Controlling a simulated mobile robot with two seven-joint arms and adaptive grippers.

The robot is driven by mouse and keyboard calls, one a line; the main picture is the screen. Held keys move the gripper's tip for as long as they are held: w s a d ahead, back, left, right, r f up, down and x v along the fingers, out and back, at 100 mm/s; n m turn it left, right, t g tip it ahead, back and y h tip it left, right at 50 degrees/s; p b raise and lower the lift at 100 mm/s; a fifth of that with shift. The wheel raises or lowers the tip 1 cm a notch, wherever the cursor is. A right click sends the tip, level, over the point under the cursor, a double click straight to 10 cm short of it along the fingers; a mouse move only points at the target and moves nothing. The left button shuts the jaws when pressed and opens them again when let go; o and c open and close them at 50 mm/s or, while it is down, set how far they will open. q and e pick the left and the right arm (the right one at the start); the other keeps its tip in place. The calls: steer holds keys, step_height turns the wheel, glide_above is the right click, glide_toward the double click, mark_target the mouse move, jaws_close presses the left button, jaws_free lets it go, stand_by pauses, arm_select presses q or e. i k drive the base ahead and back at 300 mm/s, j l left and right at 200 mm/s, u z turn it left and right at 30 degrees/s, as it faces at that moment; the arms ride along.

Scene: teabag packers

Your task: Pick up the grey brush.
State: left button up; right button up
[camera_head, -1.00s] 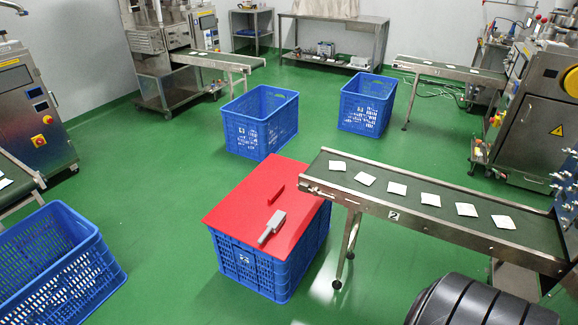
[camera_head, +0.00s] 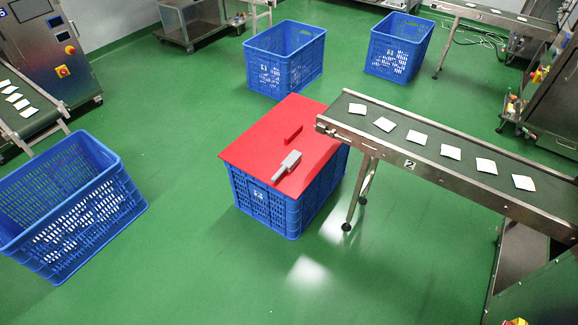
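The grey brush (camera_head: 287,164) lies on the red lid (camera_head: 255,150) of a blue crate (camera_head: 262,203) in the middle of the head view. Its wider part points up and right, its narrow handle down and left. A small dark red bar (camera_head: 293,135) lies just behind it on the same red surface. Neither of my grippers shows in the head view.
A conveyor (camera_head: 440,165) carrying several white teabags runs close along the right of the red lid. An open blue crate (camera_head: 65,205) stands at the left, two more (camera_head: 285,60) (camera_head: 398,48) at the back. Green floor (camera_head: 190,260) is clear in front.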

mark_target(291, 161)
steer(key=u, duration=4.4)
steer(key=z, duration=4.4)
steer(key=i+j, duration=0.4)
steer(key=j, duration=0.25)
